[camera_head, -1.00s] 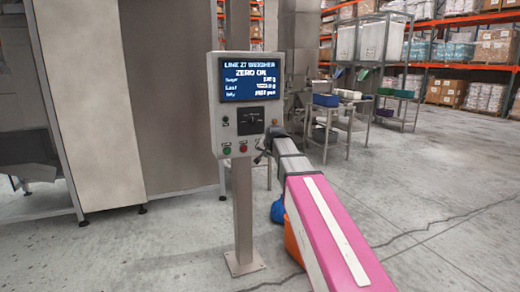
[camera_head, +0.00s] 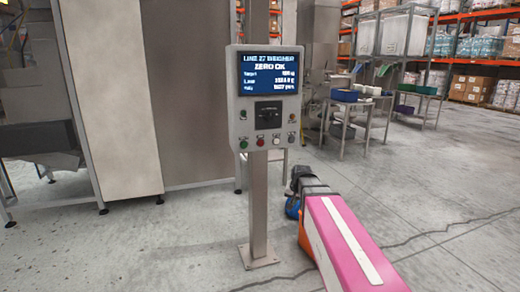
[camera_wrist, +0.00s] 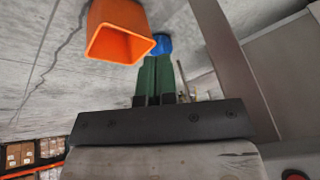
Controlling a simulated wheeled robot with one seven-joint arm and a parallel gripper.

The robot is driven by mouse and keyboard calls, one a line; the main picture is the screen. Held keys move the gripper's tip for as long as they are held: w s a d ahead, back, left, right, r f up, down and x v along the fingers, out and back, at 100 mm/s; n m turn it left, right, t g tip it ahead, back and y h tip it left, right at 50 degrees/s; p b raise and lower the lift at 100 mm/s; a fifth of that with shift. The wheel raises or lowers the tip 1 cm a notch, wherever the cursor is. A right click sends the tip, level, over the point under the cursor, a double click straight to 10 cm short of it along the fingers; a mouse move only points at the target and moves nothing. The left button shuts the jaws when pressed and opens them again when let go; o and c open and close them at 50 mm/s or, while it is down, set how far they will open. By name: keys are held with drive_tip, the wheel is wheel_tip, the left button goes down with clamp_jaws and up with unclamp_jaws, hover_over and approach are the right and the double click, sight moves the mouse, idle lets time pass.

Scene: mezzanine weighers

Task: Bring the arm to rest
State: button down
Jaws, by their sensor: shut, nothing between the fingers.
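My arm, with its pink cover, reaches in from the lower right of the head view. Its dark end is below and right of the weigher's control panel (camera_head: 266,78), apart from its face. My gripper (camera_wrist: 163,62) shows in the wrist view as two green fingers closed together with nothing held. In the head view the fingers cannot be made out. The panel stands on a grey post (camera_head: 258,205), which also shows in the wrist view (camera_wrist: 232,65). Its screen reads "LINE 27 WEIGHER" and "ZERO OK".
An orange open bin (camera_wrist: 115,32) and a round blue thing (camera_wrist: 162,44) are on the floor side beyond my fingers; my arm partly hides them in the head view. Tall grey machine housing (camera_head: 115,95) stands left. Tables and shelves stand back right. The right floor is clear.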

drive_tip(key=s+d+f+n+g, duration=0.1)
drive_tip(key=s+f+g, duration=0.1)
drive_tip(key=s+f, duration=0.5)
drive_tip(key=s+d+f+n+g, duration=0.1)
drive_tip(key=s+f, duration=0.5)
drive_tip(key=s, duration=0.6)
drive_tip(key=shift+d+f+n+g+h, duration=0.3)
drive_tip(key=shift+d+f+g+h, duration=0.1)
drive_tip(key=shift+d+g, duration=0.4)
